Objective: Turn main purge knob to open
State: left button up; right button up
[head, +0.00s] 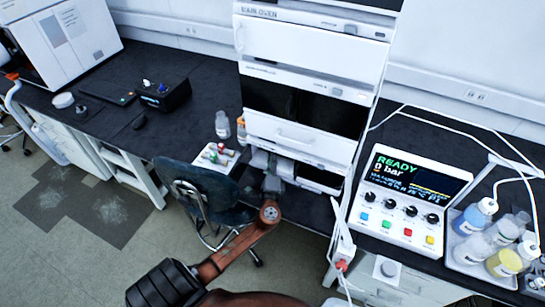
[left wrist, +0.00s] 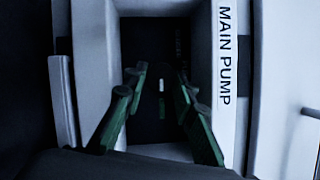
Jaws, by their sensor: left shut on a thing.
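The chromatography stack (head: 308,85) stands at the middle of the head view. My left arm reaches up from the bottom to its lowest module, labelled MAIN PUMP (left wrist: 226,55) in the left wrist view. My left gripper (head: 271,184) is at the front of that module. In the left wrist view its two green-padded fingers (left wrist: 160,88) reach into a dark recess, one on each side of a dark knob with a white mark (left wrist: 162,85). They are shut on this knob, whose edges are lost in shadow. A small green mark shows below the white one. My right gripper is not in view.
A control box (head: 411,200) reading READY, 0 bar, stands right of the stack, beside a tray of bottles (head: 463,263). A chair (head: 205,190) and a small vial tray (head: 213,158) are left of my gripper. White tubing runs along the stack's right side.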

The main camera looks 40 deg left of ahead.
pick_arm(q)
jog(key=o, duration=1.2)
jog(key=shift+c, duration=0.2)
jog(key=v, duration=0.8)
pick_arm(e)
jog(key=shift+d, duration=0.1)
